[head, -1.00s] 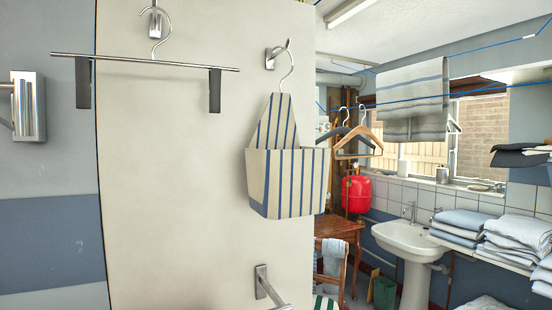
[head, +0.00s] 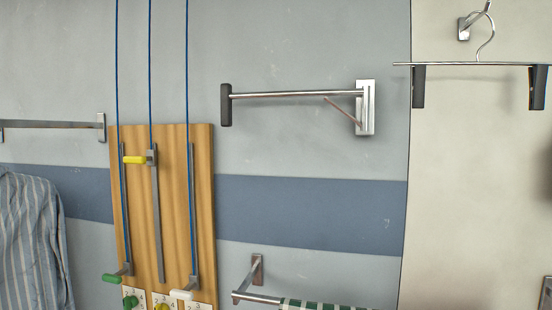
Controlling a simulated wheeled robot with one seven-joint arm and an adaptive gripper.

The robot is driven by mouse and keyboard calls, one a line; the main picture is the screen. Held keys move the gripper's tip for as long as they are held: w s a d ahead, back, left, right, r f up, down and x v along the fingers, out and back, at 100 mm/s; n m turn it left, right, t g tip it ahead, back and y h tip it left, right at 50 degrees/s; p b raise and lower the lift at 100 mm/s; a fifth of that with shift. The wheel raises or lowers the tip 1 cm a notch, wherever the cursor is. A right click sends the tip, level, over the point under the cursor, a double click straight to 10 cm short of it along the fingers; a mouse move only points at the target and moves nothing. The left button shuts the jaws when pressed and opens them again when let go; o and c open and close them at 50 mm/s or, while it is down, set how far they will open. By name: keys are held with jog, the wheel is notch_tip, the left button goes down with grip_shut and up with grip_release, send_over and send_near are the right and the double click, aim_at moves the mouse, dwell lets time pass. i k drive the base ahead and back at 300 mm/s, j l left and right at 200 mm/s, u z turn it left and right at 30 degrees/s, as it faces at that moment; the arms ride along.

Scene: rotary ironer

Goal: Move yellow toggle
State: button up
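The yellow toggle (head: 134,160) is a short yellow handle on a metal slider, in the head view at left. It sits near the top of the middle metal track on a wooden board (head: 205,215) fixed to the wall. A blue cord runs up from it. A green handle (head: 115,278) and a white handle (head: 182,294) sit low on the left and right tracks. Number plates with a green knob (head: 130,302) and a yellow knob (head: 162,306) show at the bottom edge, partly cut off. My gripper is not in view.
A metal bar with a dark end (head: 295,94) sticks out from the wall right of the board. A lower rail (head: 257,297) holds a green checked cloth. A striped garment (head: 30,245) hangs at left. A clip hanger (head: 480,64) hangs at upper right.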

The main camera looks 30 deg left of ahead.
aim_at(150, 160)
jog(key=u, duration=1.9)
